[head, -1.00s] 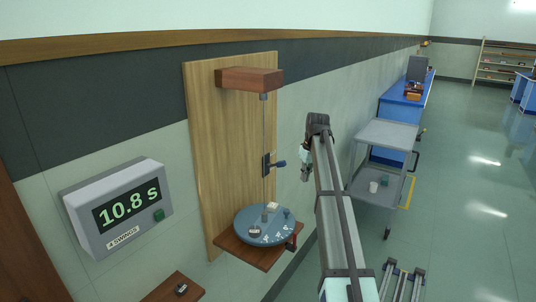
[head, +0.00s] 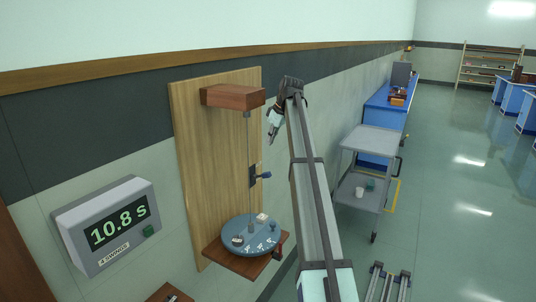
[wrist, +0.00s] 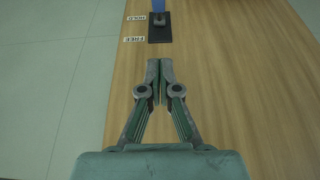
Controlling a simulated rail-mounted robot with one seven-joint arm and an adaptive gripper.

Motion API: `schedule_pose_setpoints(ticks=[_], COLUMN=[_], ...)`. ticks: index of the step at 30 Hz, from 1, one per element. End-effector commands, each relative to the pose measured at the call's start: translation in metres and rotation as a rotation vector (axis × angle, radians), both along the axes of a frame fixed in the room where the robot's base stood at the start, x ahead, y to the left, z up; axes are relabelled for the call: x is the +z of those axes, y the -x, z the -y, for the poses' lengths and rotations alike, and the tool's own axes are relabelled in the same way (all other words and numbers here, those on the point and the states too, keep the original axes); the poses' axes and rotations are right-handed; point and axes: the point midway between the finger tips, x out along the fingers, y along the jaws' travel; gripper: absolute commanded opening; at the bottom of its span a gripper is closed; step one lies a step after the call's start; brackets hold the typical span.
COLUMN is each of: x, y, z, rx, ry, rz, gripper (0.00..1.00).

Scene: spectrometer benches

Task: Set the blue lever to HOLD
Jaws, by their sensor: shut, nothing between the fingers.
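The blue lever (head: 264,175) sticks out from a small dark plate (head: 252,175) on the wooden wall board. In the wrist view the lever (wrist: 158,5) is cut off by the top edge, beside the HOLD label (wrist: 136,18). The FREE label (wrist: 134,39) lies lower in that picture, beside the near end of the dark plate (wrist: 160,33). I cannot tell the lever's exact setting. My gripper (head: 271,139) is shut and empty, above the lever in the head view and apart from it. Its closed fingertips (wrist: 160,66) point toward the plate in the wrist view.
A wooden block (head: 232,96) juts from the board above, with a thin wire down to a blue disc (head: 235,238) on a wooden shelf. A timer (head: 106,226) reads 10.8 s at left. A grey cart (head: 369,140) stands at right; open floor lies beyond.

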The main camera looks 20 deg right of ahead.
Motion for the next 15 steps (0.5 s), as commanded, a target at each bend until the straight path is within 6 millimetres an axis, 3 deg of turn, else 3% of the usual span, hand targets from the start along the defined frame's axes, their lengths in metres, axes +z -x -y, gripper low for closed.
schedule_pose_setpoints(ticks=[5, 15], x=[-0.02, -0.079], y=[-0.005, -0.025], z=[-0.006, -0.019], rx=[0.001, 0.0], ry=[0.0, -0.001], rz=[-0.003, -0.003], gripper=[0.0, 0.0])
